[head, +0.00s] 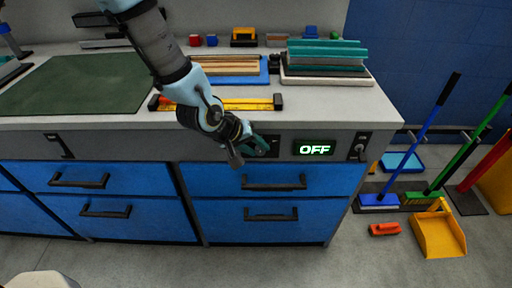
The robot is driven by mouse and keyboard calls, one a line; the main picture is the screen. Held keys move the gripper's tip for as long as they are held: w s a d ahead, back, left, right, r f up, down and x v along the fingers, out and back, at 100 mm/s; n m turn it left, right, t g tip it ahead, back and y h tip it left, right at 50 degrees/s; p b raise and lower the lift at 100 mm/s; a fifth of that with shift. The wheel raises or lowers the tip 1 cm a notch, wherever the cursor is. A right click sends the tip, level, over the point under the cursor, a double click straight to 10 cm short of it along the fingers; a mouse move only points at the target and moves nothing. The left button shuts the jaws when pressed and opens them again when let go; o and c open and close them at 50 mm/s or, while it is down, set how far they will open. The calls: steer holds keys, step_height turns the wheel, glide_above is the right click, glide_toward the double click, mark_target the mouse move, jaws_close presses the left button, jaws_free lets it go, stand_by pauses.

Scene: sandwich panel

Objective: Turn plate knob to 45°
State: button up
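My gripper (249,154) is in front of the bench's grey front panel (220,148), left of the lit display. Its two fingers look spread apart, one teal at the right and one dark at the lower left. A dark control plate (273,146) shows just right of the teal finger. The plate knob cannot be made out clearly; the fingers cover part of this spot, and I cannot tell whether they touch a knob. The display (314,148) reads "OFF". A separate metal switch or knob (360,146) sits on a dark plate at the panel's right end.
Blue drawers (275,180) with dark protruding handles lie below the panel. On the benchtop are a green mat (75,84), a yellow level (248,104) and stacked sheets (326,62). Brooms (412,145) and a yellow dustpan (438,234) stand at the right.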

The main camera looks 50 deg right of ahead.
steer(key=o, duration=0.4)
steer(key=shift+r, duration=0.1)
steer(key=v, duration=1)
steer(key=shift+a+r, duration=0.2)
steer(key=w+a+r+n+t+y, duration=0.2)
steer(key=w+a+n+t+y, duration=0.15)
steer(key=w+a, duration=1.5)
steer(key=w+a+r+n+y, duration=0.1)
steer(key=a, duration=0.7)
steer(key=w+a+r+n+y, duration=0.1)
steer(key=a+r+n, duration=0.1)
steer(key=a, duration=0.6)
steer(key=w+a+r+n+y, duration=0.1)
steer(key=a, duration=0.7)
steer(key=shift+r+n+y, duration=0.25)
steer(key=shift+r+n, duration=0.1)
